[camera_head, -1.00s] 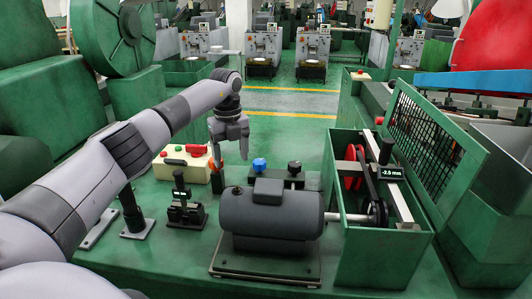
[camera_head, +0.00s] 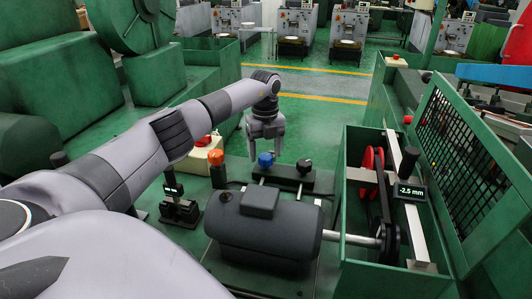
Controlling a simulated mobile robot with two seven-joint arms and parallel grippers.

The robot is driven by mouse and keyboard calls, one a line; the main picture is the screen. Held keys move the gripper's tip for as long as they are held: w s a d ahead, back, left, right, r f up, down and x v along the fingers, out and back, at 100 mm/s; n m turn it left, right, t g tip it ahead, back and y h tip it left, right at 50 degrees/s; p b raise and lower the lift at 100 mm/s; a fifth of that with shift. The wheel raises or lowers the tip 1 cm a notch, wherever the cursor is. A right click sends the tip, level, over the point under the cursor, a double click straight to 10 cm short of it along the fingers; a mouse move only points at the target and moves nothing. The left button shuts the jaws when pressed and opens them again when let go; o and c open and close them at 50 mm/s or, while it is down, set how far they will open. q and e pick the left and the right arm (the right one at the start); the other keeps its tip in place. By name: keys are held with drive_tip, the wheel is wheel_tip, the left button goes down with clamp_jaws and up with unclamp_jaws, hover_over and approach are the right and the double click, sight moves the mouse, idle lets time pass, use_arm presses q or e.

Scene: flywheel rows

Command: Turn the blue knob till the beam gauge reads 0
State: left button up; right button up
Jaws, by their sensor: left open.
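The blue knob (camera_head: 265,160) stands on a dark block behind the grey motor. My left gripper (camera_head: 265,155) points down at the blue knob, its fingers open and seeming to straddle it in the picture; I cannot tell whether they touch it. The beam gauge display (camera_head: 411,192) sits on the pale beam (camera_head: 404,215) in the green belt box at the right and reads -2.5 mm. The right gripper is not in view.
A black knob (camera_head: 304,166) stands close to the right of the blue one. The grey motor (camera_head: 265,228) lies in front. An orange knob (camera_head: 216,158) is at the left. The green mesh guard (camera_head: 462,150) stands open at the right.

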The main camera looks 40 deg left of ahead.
use_arm(q)
drive_tip(key=shift+f, duration=0.65)
